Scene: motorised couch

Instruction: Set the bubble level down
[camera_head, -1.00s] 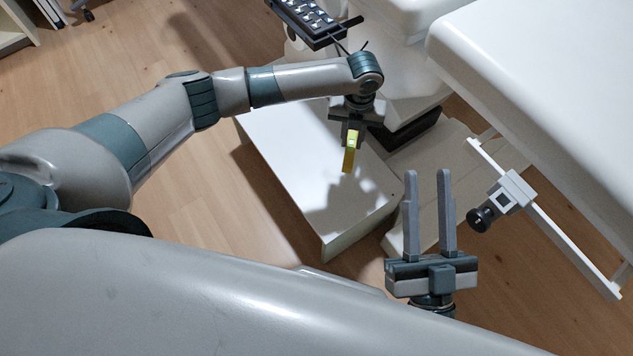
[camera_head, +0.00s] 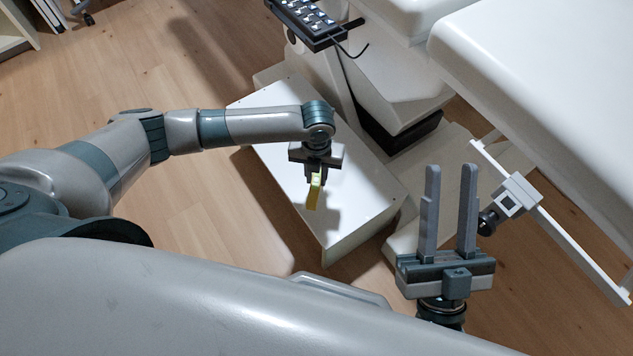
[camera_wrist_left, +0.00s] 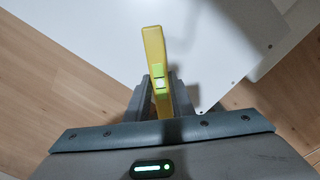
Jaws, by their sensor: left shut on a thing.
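The yellow bubble level (camera_head: 313,194) is in my left gripper (camera_head: 314,172), which is shut on it. It hangs above the white top of a low box-like stand (camera_head: 355,205), and I cannot tell the exact gap. In the left wrist view the bubble level (camera_wrist_left: 153,45) sticks out beyond the fingers of my left gripper (camera_wrist_left: 162,95), with its green vial showing. My right gripper (camera_head: 449,210) is open and empty, fingers pointing up, at the lower right of the head view.
The white couch (camera_head: 560,80) fills the right side. Its side rail (camera_head: 565,235) carries a clamp with a black knob (camera_head: 488,222) close to my right gripper. A black keypad-like panel (camera_head: 310,20) is at the top. Wooden floor (camera_head: 200,210) lies left of the stand.

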